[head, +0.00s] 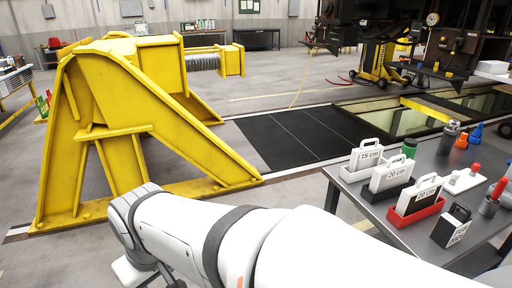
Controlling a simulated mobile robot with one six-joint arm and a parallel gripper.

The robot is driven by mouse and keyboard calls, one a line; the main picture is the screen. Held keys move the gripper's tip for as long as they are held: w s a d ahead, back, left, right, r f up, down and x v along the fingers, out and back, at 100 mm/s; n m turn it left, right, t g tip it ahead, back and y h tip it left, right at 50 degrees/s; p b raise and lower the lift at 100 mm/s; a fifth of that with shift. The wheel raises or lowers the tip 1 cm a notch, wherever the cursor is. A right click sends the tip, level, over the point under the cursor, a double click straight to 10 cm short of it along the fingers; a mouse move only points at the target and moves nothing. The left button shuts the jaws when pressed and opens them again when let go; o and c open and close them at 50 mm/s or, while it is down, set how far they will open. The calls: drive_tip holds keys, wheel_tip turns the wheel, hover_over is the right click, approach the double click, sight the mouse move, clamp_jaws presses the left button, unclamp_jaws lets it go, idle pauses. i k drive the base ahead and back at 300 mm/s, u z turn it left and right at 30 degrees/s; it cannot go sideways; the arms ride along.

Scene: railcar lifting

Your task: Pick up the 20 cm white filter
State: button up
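Three upright handled panels stand in a row on the grey table at the right in the head view. The middle one is a white filter marked 20 cm (390,175), standing in a black holder (376,196). Behind it is a white panel marked 15 cm (366,156) in a white holder. My white arm crosses the bottom of the picture, left of and below the table. Its far end bends down out of the picture, and my gripper is not visible.
The grey table (385,220) also bears a green-topped container (409,147), a dark mug, a dark box (451,228) and red-handled tools. A large yellow steel stand (150,120) rises at the left. A black floor mat (290,135) lies between stand and table.

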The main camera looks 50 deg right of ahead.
sight(389, 175)
drive_tip(key=z, duration=0.05)
drive_tip(key=i, duration=1.8)
drive_tip(key=z, duration=3.9)
drive_tip(key=i, duration=1.7)
